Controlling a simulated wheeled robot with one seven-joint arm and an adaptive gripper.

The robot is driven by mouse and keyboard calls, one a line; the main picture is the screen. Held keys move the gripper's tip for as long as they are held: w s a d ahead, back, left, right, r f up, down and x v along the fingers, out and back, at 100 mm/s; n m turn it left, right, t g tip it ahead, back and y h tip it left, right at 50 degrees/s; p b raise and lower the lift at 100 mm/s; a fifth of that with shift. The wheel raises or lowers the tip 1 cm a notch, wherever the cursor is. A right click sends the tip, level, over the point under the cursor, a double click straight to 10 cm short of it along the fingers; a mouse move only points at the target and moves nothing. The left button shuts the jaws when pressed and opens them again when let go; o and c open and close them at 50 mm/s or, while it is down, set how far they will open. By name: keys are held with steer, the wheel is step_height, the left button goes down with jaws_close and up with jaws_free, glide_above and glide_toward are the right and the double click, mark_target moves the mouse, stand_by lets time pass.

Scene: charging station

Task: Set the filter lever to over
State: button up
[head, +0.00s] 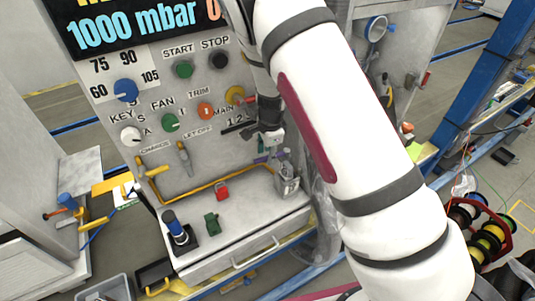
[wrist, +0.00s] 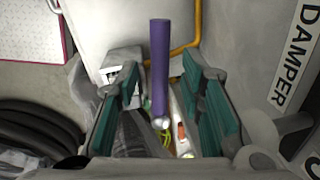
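A purple lever handle (wrist: 159,65) stands upright in the picture in the wrist view, ending in a pale round joint at its lower end. I see no filter label on it, so I cannot confirm it is the filter lever. My gripper (wrist: 163,68) is open, with one teal-padded finger on each side of the handle and a gap on both sides. In the head view my gripper (head: 271,138) is low at the panel's right side, and a bit of purple (head: 263,158) shows just below it. My arm hides much of that area.
A DAMPER label (wrist: 298,55) is at the right in the wrist view. The panel (head: 145,80) carries several knobs, a yellow lever (head: 152,171) and a grey lever (head: 183,152).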

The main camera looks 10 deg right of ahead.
steer(key=shift+f, duration=0.45)
jaws_close()
